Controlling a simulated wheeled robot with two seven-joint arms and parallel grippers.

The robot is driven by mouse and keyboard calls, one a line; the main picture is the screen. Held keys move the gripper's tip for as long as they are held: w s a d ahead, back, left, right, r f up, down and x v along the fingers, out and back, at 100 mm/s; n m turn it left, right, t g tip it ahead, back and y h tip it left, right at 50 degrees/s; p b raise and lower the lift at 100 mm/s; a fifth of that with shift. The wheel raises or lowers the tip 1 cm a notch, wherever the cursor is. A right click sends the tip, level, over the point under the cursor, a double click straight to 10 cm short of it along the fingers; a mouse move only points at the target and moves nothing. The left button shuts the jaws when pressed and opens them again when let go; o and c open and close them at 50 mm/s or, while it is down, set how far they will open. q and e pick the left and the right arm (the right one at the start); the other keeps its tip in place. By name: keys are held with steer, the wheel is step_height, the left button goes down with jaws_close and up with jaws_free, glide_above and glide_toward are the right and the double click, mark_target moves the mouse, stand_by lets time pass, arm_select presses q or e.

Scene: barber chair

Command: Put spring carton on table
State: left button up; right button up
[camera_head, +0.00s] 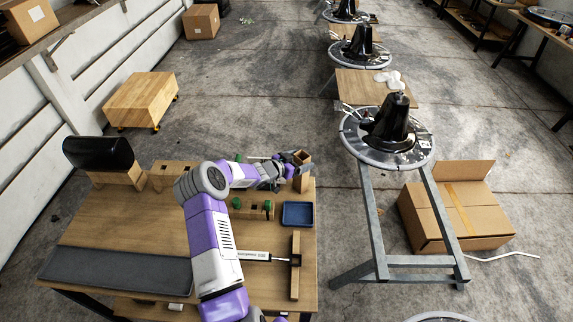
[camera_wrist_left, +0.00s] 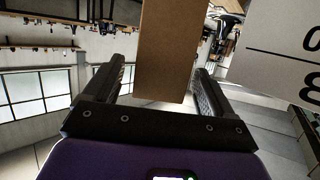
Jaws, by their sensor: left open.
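The spring carton appears to be a small brown cardboard box (camera_head: 301,183) at the far right corner of the wooden table (camera_head: 120,222). I cannot tell whether its base rests on the table top. My left gripper (camera_head: 293,162) reaches across the table to this box. In the left wrist view the brown box (camera_wrist_left: 167,50) is between the two open fingers of the gripper (camera_wrist_left: 164,92). A narrow gap shows on its left side, and its right side is close to the right finger. My right gripper is not in view.
A blue tray (camera_head: 297,214), green-ended wooden blocks (camera_head: 252,209) and a wooden bar (camera_head: 295,265) lie near the table's right side. A grey mat (camera_head: 115,270) and a black roll (camera_head: 98,152) are at left. A metal stand (camera_head: 385,165) is to the right.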

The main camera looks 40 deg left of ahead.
arm_select(q)
steer(key=p+v, duration=0.1)
steer(key=v, duration=0.9)
steer(key=shift+s+r, duration=0.15)
steer(key=shift+s, duration=0.2)
